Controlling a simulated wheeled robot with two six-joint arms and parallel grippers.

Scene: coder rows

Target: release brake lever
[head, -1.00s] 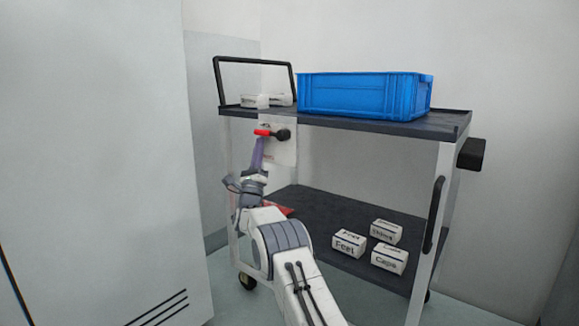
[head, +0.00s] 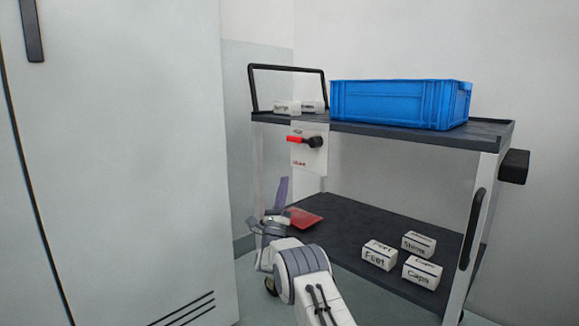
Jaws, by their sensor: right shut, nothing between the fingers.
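The brake lever (head: 297,139) has a red handle on a black pivot, on a white plate (head: 308,160) on the cart's near side, below the top shelf. The handle points left and lies roughly level. My right gripper (head: 282,188) is shut and empty, below and a little left of the lever, clear of it. Its purple-grey fingers point up. My left gripper does not show.
The cart has a dark top shelf (head: 478,133) bearing a blue crate (head: 400,103) and small white boxes (head: 287,108). Several labelled boxes (head: 380,255) and a red tray (head: 303,218) lie on its lower shelf. A tall light grey cabinet (head: 130,150) stands at left.

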